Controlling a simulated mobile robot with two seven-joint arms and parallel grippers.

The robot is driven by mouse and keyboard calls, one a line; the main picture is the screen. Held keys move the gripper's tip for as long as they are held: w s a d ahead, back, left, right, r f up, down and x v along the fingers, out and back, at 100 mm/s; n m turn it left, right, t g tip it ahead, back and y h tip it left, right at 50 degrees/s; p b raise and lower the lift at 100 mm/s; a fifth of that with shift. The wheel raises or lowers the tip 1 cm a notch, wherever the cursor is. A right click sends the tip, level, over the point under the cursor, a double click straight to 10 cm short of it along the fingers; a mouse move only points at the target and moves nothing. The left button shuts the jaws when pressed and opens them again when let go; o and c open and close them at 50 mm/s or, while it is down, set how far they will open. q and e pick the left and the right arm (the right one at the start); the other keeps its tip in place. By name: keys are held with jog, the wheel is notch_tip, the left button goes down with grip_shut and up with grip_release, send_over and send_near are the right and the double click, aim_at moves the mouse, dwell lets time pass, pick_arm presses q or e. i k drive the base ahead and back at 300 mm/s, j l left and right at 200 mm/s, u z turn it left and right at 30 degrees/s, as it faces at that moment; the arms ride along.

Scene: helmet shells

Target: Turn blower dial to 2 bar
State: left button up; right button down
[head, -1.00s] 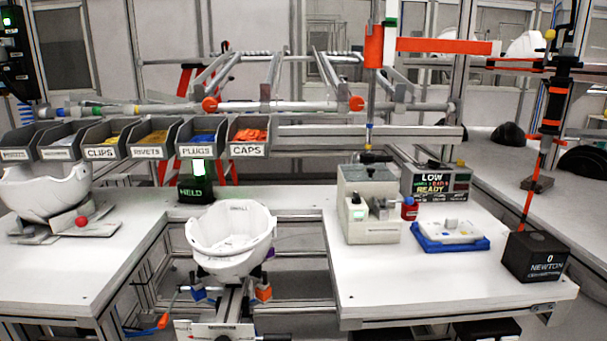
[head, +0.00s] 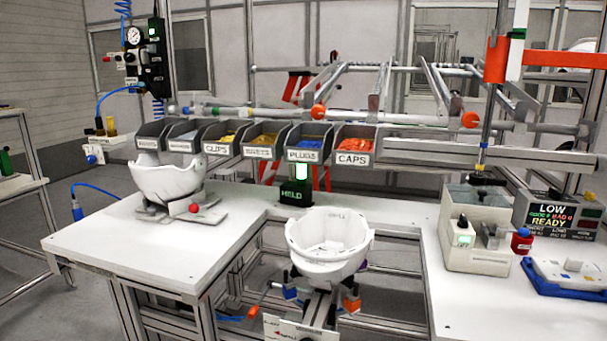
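A black panel (head: 150,60) hangs on a post at the upper left, with a round white pressure gauge (head: 133,37) and a green light. Blue air hoses run from it. The gauge reading is too small to tell. A small grey box with a blue round part (head: 91,159) sits lower left of the panel; I cannot tell which part is the blower dial. Neither of my grippers shows in the head view.
A white helmet shell (head: 168,183) rests on a stand on the left table (head: 130,250). Another shell (head: 328,245) sits in a central fixture. Labelled part bins (head: 353,158) line the back. A grey press-like device (head: 478,235) stands at right.

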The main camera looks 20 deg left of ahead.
aim_at(91, 159)
jog(key=u, duration=1.65)
jog(key=i+j+z, duration=0.15)
jog(key=z, duration=0.25)
jog(key=i+j+z, duration=0.1)
jog(key=z, duration=0.25)
jog(key=i+j+z, duration=0.15)
jog(key=j, duration=0.3)
jog(key=j+z, duration=0.15)
jog(key=j, duration=0.25)
jog(key=i+j, duration=0.1)
jog(key=j, duration=0.3)
jog(key=i+j+z, duration=0.1)
jog(key=j, duration=0.3)
jog(key=i+j, duration=0.15)
jog(key=j, duration=0.25)
jog(key=i+j, duration=0.1)
jog(key=j, duration=0.3)
jog(key=z, duration=0.05)
